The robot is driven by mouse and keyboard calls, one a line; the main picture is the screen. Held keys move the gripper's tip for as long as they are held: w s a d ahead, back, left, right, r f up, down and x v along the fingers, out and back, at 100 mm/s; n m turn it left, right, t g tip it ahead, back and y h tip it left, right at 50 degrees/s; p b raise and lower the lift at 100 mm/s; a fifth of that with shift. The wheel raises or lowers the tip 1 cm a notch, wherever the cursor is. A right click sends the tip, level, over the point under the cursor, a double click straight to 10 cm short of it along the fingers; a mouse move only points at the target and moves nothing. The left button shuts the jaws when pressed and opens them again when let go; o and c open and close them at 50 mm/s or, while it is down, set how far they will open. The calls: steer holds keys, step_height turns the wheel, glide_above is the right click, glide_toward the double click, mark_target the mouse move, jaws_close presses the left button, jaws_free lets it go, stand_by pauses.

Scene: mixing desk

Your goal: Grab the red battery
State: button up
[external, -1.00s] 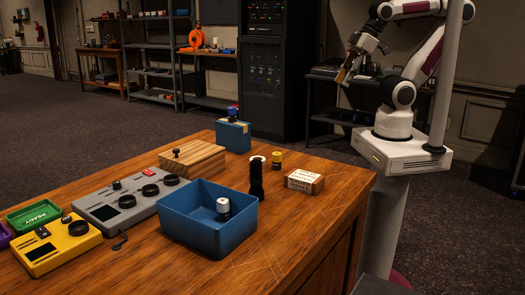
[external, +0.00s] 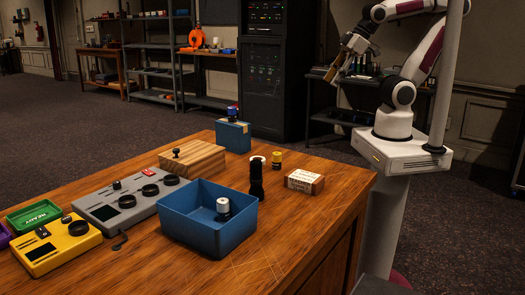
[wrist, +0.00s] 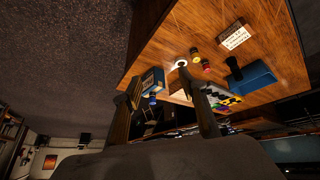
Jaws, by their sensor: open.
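A small red cylinder that looks like the red battery (wrist: 206,66) stands on the wooden table in the wrist view, beside a yellow cylinder (wrist: 195,53). I cannot make it out in the external view, where the black flashlight (external: 256,184) may hide it. My gripper (external: 334,74) is up in the air beyond the table's far right side, well apart from the battery. In the wrist view my gripper (wrist: 160,82) has its two fingers spread with nothing held between them. The red battery lies to the right of the right fingertip in that picture.
A labelled block (external: 305,181) and a blue bin (external: 188,236) with a white-topped cylinder stand near the flashlight. A blue box (external: 233,136), wooden box (external: 192,158) and grey mixer (external: 115,207) are farther left. The table's front right is clear.

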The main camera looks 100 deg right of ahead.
steer(key=w+d+f+n+t, duration=0.2)
steer(key=w+f, duration=0.1)
steer(key=w, duration=0.8)
steer(key=w+d+f+n+t, duration=0.1)
steer(key=w+f+n, duration=0.15)
steer(key=w, duration=0.75)
steer(key=w+a+f+n+y, duration=0.1)
steer(key=a+f+y, duration=0.2)
steer(key=a+f, duration=0.1)
steer(key=w+a+f+n+y, duration=0.1)
steer(key=w+a+f+y, duration=0.1)
steer(key=a+f+y, duration=0.1)
steer(key=w+a+f+n+y, duration=0.1)
steer(key=a+f+n+y, duration=0.1)
steer(key=f, duration=0.5)
steer(key=shift+w+a+y, duration=0.15)
steer(key=shift+a+y, duration=0.1)
steer(key=shift+a, duration=0.45)
steer(key=shift+w+a+y, duration=0.15)
steer(key=shift+a+y, duration=0.1)
steer(key=shift+a, duration=0.45)
steer(key=shift+s+a+f+y, duration=0.25)
steer(key=shift+s+a+y, duration=0.15)
steer(key=shift+a+y, duration=0.25)
steer(key=shift+x, duration=1.3)
steer(key=shift+w, duration=0.1)
